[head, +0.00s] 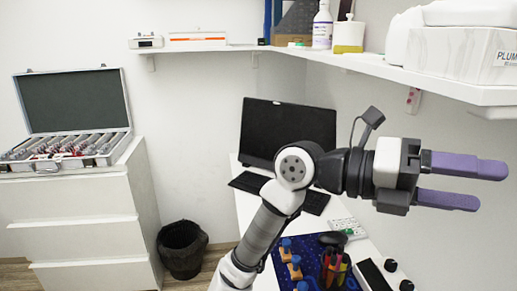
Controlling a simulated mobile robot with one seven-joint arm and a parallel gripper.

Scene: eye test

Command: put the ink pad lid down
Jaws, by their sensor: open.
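My gripper (490,186), with two purple fingers, is raised at the right of the head view, in front of the wall and below the shelf. Its fingers point right and stand apart, with nothing visible between them. I cannot make out an ink pad or its lid anywhere in this view. My arm hides part of the desk.
The white desk (246,211) holds a laptop (288,131), a blue mat (287,244) with blue-topped wooden pieces, and several markers (334,268). A loaded shelf (420,79) is above. A drawer cabinet (85,239) bears an open case (72,95); a black bin (182,250) stands beside it.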

